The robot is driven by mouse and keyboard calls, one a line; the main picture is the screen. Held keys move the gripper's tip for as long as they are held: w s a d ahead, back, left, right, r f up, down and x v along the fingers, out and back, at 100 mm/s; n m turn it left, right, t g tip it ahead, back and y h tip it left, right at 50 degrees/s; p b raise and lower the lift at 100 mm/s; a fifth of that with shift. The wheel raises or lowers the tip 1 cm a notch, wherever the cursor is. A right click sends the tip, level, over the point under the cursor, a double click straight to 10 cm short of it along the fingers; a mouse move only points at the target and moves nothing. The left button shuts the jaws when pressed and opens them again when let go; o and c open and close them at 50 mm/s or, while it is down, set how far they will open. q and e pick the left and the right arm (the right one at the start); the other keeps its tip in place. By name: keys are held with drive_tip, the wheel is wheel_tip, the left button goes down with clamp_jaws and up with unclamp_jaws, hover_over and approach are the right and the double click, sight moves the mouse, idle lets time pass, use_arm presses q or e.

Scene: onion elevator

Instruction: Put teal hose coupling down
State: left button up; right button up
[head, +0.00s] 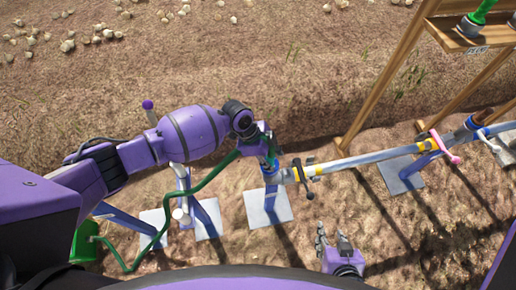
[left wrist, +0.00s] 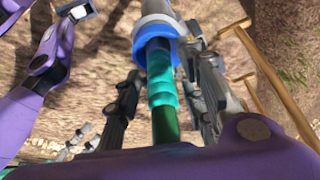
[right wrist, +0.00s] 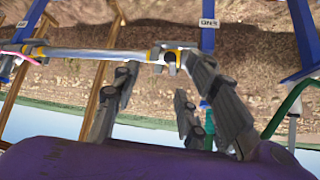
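The teal hose coupling (left wrist: 161,85) is on the end of a green hose (left wrist: 165,125). In the left wrist view its far end sits at or in the blue collar (left wrist: 155,30) of a pipe end; how deep I cannot tell. My left gripper (head: 262,145) is at this pipe end in the head view. Its fingers stand on both sides of the coupling in the left wrist view, with narrow gaps, so it looks open around it. In the head view the coupling is mostly hidden by the gripper. My right gripper (head: 338,243) is open and empty, low in front of the pipe.
A grey pipe (head: 375,158) with yellow bands and a pink lever (head: 443,147) runs right on blue stands with pale base plates (head: 268,207). A wooden frame (head: 385,85) with a shelf stands at the right. The green hose loops left to a green box (head: 84,243).

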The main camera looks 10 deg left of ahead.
use_arm(q)
drive_tip(key=shift+w+r, duration=0.15)
drive_tip(key=shift+r, duration=0.05)
drive_tip(key=v, duration=0.3)
drive_tip(key=shift+d, duration=0.1)
drive_tip(key=v, duration=0.9)
drive_tip(key=shift+r, duration=0.2)
use_arm(e)
drive_tip(key=shift+w+a+r, duration=0.1)
drive_tip(key=shift+w+r, duration=0.3)
drive_tip(key=shift+w, duration=0.3)
